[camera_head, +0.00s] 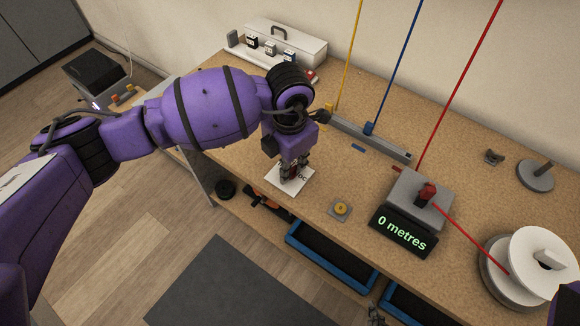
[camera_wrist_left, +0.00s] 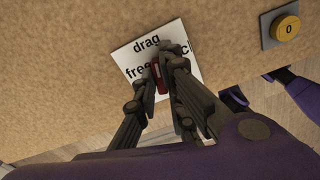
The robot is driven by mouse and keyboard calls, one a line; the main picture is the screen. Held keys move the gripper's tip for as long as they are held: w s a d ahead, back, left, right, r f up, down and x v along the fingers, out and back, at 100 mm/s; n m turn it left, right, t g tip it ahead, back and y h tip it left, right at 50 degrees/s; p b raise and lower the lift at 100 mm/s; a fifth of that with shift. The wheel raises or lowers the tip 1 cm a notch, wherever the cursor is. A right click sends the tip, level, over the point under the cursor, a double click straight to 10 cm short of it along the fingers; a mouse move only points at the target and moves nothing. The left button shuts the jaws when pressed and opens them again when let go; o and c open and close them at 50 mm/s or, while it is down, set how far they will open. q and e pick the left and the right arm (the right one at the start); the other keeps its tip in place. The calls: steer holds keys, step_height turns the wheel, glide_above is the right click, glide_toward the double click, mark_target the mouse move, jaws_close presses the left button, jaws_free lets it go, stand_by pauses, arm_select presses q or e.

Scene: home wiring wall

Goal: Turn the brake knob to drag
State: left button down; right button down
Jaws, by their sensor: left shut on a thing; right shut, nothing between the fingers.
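The brake plate is a white card on the bench with printed words; it shows in the head view (camera_head: 280,185) and the left wrist view (camera_wrist_left: 130,58). In the wrist view I read "drag" at the top, "free" on the left and a partly covered word on the right. My left gripper (camera_head: 293,172) is over the card, shut on the red brake knob (camera_wrist_left: 160,80). The fingers (camera_wrist_left: 165,72) hide most of the knob, so I cannot tell where it points. My right gripper (camera_head: 376,314) is at the bottom edge, shut and empty, away from the plate.
A yellow button (camera_head: 341,208) on a grey base sits right of the card. Further right are the "0 metres" display (camera_head: 402,231), a red wire and a white spool (camera_head: 543,262). Blue trays (camera_head: 330,258) lie below the front edge.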

arm_select(q)
steer(key=shift+n, duration=0.4)
arm_select(e)
steer(key=shift+w+r, duration=0.35)
steer(key=shift+r, duration=0.1)
arm_select(q)
steer(key=shift+r+n+p, duration=0.1)
steer(key=shift+n+p, duration=0.5)
steer(key=c, duration=1.8)
jaws_free()
steer(key=shift+o, duration=0.2)
arm_select(e)
steer(key=shift+w+r, duration=0.25)
steer(key=shift+r, duration=0.2)
